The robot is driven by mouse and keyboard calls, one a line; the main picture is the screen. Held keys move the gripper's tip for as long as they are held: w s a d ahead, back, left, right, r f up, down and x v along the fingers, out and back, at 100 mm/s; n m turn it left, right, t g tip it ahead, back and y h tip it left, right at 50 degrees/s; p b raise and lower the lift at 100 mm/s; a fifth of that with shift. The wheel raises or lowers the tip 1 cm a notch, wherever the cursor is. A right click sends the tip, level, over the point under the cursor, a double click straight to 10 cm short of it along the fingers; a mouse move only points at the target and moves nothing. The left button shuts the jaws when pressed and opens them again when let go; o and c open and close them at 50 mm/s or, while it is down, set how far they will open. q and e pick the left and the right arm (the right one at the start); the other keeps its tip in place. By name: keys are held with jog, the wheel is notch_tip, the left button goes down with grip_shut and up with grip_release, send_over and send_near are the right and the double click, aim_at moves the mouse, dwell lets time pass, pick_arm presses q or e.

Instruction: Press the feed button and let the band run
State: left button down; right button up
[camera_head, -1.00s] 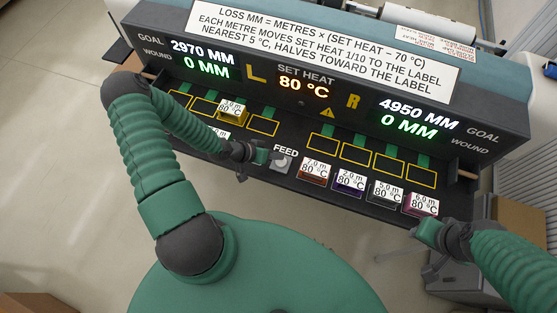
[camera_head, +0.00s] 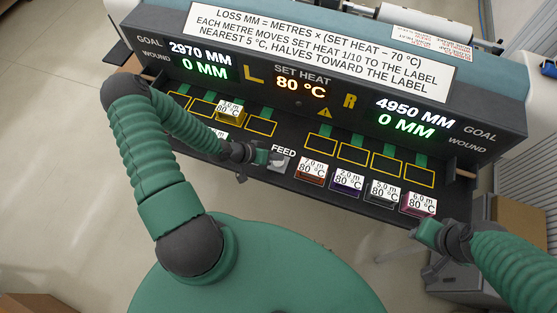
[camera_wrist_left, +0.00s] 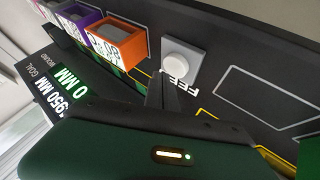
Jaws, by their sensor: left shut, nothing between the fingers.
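The FEED button (camera_head: 279,163) sits at the front middle of the dark panel. In the left wrist view it is a pale round button (camera_wrist_left: 183,57) on a square base. My left gripper (camera_head: 262,157) is shut and empty, just left of the button in the head view; whether they touch I cannot tell. Its dark fingers (camera_wrist_left: 157,92) show beside the button in the wrist view. SET HEAT (camera_head: 301,83) reads 80 °C. The left display (camera_head: 200,59) reads goal 2970 MM, the right (camera_head: 415,113) 4950 MM; both wound readings are 0 MM. My right gripper (camera_head: 428,233) is near the panel's right front; its jaws are unclear.
A yellow labelled block (camera_head: 230,112) stands in a left slot; another label is partly hidden by my left arm. The right outlined slots (camera_head: 388,165) are empty.

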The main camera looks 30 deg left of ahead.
pick_arm(q)
jog(key=shift+d, duration=0.2)
jog(key=shift+a, duration=0.45)
jog(key=shift+d+f, duration=0.3)
jog(key=shift+d, duration=0.3)
pick_arm(e)
jog(key=shift+d+f, duration=0.25)
pick_arm(q)
jog(key=shift+s+a+f+b, duration=0.1)
jog(key=shift+a+f+b, duration=0.15)
jog(key=shift+b, duration=0.1)
pick_arm(e)
jog(key=shift+a+f, duration=0.1)
jog(key=shift+a, duration=0.2)
